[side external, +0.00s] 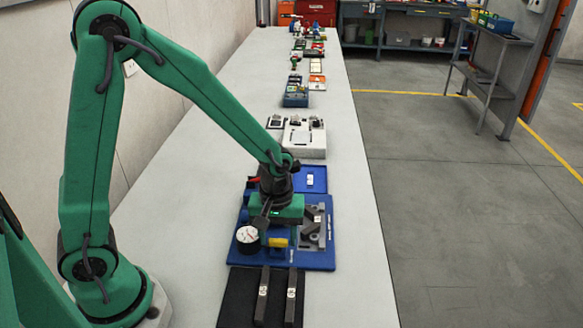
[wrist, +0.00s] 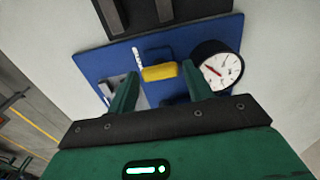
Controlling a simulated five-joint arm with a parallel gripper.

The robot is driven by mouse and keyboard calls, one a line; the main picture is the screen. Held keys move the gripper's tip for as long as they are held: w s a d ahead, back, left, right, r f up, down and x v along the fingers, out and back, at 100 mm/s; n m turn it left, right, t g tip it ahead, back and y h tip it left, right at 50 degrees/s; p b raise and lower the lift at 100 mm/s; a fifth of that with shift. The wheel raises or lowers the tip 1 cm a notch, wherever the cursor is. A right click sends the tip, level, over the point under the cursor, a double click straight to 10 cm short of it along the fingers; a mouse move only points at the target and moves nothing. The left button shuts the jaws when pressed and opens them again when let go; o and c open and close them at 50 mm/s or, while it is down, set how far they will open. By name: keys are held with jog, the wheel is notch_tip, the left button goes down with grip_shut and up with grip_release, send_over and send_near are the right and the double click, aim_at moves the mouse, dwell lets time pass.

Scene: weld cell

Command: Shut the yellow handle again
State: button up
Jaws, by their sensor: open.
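The yellow handle (side external: 278,242) is on the blue fixture board (side external: 320,262), just right of the dial gauge (side external: 247,235) in the side view. In the wrist view the yellow handle (wrist: 160,73) lies crosswise, with a dark blue part just behind it. My gripper (wrist: 160,69) is open, and its two green fingers appear on either side of the handle. I cannot tell how far the fingertips are from it. In the side view my gripper (side external: 268,230) is low over the board, and its fingers are partly hidden.
The gauge (wrist: 217,67) is close beside one finger in the wrist view. A dark plate with two metal bars (side external: 263,300) lies in front of the board. A blue tray (side external: 312,180) and a white block (side external: 303,142) stand behind. The table right of the board is clear.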

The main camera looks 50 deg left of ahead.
jog(key=shift+f, duration=0.1)
jog(key=c, duration=0.7)
jog(key=shift+m, duration=0.3)
jog(key=m, duration=0.8)
jog(key=shift+m, duration=0.3)
jog(key=m, duration=0.4)
jog(key=shift+m, duration=0.3)
jog(key=m, duration=0.4)
